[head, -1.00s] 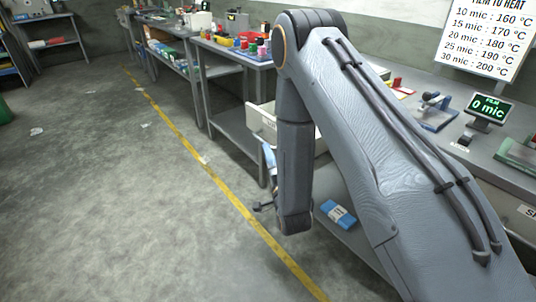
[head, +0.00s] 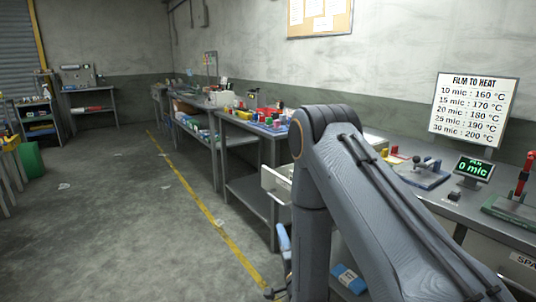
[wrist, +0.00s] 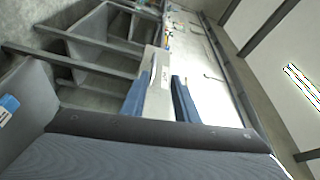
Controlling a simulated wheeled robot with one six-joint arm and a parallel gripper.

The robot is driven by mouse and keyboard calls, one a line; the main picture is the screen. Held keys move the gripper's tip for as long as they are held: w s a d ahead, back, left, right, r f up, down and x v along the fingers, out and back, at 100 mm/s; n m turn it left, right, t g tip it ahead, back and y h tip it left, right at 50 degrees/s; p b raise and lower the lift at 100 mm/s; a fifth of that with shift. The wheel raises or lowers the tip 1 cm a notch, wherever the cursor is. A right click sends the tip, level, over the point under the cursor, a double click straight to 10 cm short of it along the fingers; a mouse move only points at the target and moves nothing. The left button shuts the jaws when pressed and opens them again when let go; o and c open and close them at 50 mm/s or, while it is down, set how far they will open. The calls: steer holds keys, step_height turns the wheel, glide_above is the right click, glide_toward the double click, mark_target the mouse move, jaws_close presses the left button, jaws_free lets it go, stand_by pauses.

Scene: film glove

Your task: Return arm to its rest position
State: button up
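My arm (head: 375,200) is raised and folded in the head view, its forearm hanging down beside the bench. My gripper (wrist: 160,92) shows in the wrist view as two blue fingers with a clear gap between them. It is open, and I see nothing held. In the head view the gripper is mostly hidden behind my forearm; only a bluish part shows at its left edge.
An open drawer (head: 275,183) juts out beside my forearm. A blue packet (head: 349,279) lies on the lower shelf. The bench holds a film gauge display (head: 474,168); a temperature sign (head: 473,109) hangs behind. The floor left of the yellow line (head: 200,198) is mostly clear.

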steer(key=s+d+r+n+g+h, duration=0.1)
steer(key=d+r+n+g+h, duration=0.15)
steer(key=d+n+g, duration=0.3)
steer(key=s+d+r+n+g, duration=0.2)
steer(key=s+d+g, duration=0.1)
steer(key=s, duration=0.7)
steer(key=s+d+r+n+g+h, duration=0.1)
steer(key=s+d+r+n+g, duration=0.2)
steer(key=s, duration=0.7)
steer(key=s+d+r+n+g, duration=0.2)
steer(key=s+g, duration=0.5)
steer(key=s, duration=0.4)
steer(key=shift+d+r+n+p, duration=0.35)
steer(key=shift+d+n+p, duration=0.1)
steer(key=shift+d+n, duration=0.1)
steer(key=shift+w+h, duration=0.1)
steer(key=shift+h, duration=0.15)
